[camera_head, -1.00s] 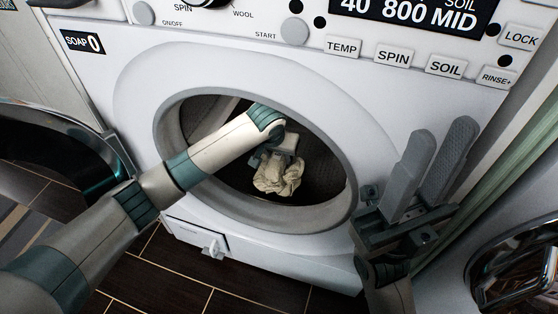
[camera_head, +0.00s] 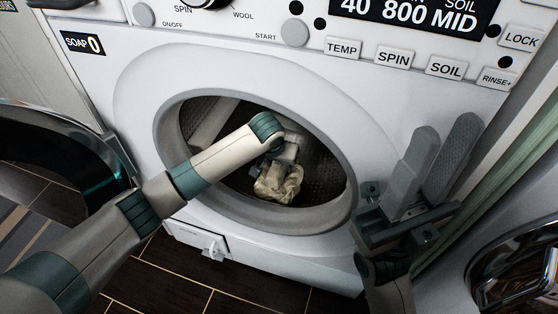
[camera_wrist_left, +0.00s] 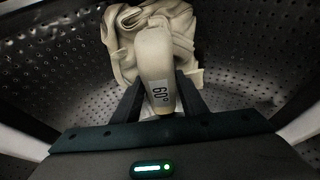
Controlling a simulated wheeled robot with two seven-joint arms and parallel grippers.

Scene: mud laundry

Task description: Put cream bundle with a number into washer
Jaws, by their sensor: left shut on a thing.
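The cream bundle (camera_head: 279,184) is crumpled cloth inside the washer's (camera_head: 131,78) round opening. In the left wrist view the bundle (camera_wrist_left: 160,38) carries a white label reading 60°. My left gripper (camera_head: 277,166) reaches through the opening and is shut on the bundle; its fingers (camera_wrist_left: 157,98) lie on both sides of the cloth in the left wrist view. The perforated drum wall (camera_wrist_left: 60,60) surrounds the bundle there. My right gripper (camera_head: 430,165) is outside, at the right of the opening, with its two fingers apart and nothing between them.
The washer's round door (camera_head: 60,150) stands swung open at the left. The control panel with buttons (camera_head: 393,56) is above the opening. Another round metallic door (camera_head: 515,265) is at the lower right. The dark tiled floor (camera_head: 220,300) lies below.

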